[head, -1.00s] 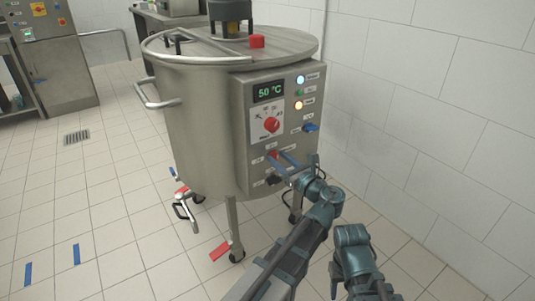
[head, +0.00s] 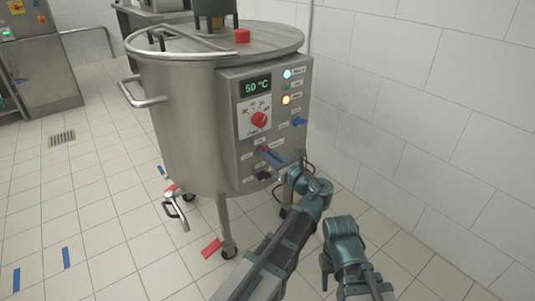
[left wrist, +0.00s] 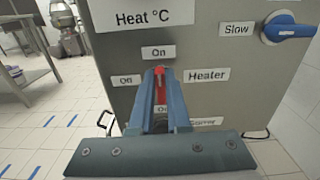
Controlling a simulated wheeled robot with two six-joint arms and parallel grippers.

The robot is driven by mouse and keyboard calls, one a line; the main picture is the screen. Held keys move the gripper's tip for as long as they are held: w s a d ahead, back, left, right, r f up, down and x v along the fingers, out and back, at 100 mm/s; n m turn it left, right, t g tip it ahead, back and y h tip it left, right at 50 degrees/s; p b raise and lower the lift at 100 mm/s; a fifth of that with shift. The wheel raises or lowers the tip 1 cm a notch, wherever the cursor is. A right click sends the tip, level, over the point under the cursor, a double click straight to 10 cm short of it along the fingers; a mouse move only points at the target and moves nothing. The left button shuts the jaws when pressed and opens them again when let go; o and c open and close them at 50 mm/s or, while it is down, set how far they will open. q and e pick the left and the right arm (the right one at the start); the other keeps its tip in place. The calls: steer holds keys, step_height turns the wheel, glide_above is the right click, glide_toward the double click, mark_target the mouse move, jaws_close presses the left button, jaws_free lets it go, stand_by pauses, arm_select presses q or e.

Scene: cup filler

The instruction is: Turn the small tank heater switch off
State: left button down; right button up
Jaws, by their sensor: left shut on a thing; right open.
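The small tank (head: 185,125) stands ahead with a control panel on its side. The heater switch (left wrist: 160,88) is a red lever in the left wrist view, its tip up towards the "On" label (left wrist: 158,52). The "Off" label (left wrist: 126,80) is to its left and the "Heater" label (left wrist: 207,75) to its right. My left gripper (head: 267,154) is at the panel, its two blue fingers shut on the switch, one on each side, hiding its lower part. My right gripper (head: 325,268) is open, low and away from the tank; its fingertips are hard to make out.
Above the switch are a display (head: 256,87) reading 50 °C, a red heat dial (head: 259,119) and lit lamps. A blue-handled speed knob (left wrist: 288,29) is right of the switch, and a dark knob (head: 264,175) below. A white wall (head: 420,100) stands at the right.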

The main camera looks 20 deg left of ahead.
arm_select(q)
steer(key=n, duration=0.5)
steer(key=f+n, duration=0.1)
steer(key=n, duration=0.5)
steer(key=s+n+b, duration=0.1)
steer(key=n, duration=0.5)
steer(key=shift+a+f, duration=0.15)
steer(key=shift+a, duration=0.2)
steer(key=shift+n, duration=0.5)
steer(key=c, duration=0.9)
jaws_free()
